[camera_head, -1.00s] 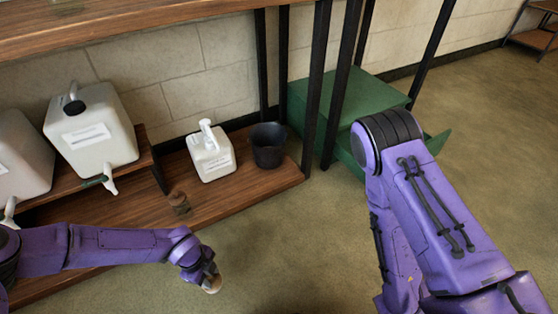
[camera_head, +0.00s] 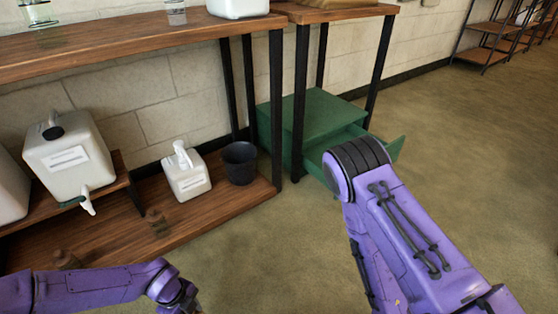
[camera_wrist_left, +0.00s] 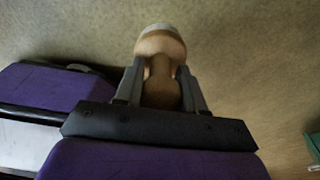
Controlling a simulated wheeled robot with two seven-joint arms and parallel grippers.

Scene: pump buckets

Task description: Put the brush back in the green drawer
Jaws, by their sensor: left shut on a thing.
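The brush (camera_wrist_left: 160,48), with a tan wooden handle and a pale tip, is held between the fingers of my left gripper (camera_wrist_left: 160,72) in the left wrist view. In the head view my left gripper (camera_head: 183,300) is at the bottom edge, mostly cut off, and the brush is not visible there. The green drawer (camera_head: 394,149) is pulled open from the green cabinet (camera_head: 318,114) on the floor, right of the dark shelf leg. My right arm hides part of the drawer. A green edge shows at the right of the left wrist view (camera_wrist_left: 313,143). My right gripper is out of view.
The low shelf (camera_head: 110,238) holds a white pump bottle (camera_head: 187,175), a dark bucket (camera_head: 239,162) and a white jug (camera_head: 68,155) on a riser. Black table legs (camera_head: 299,100) stand close to the cabinet. Open floor lies between my arms.

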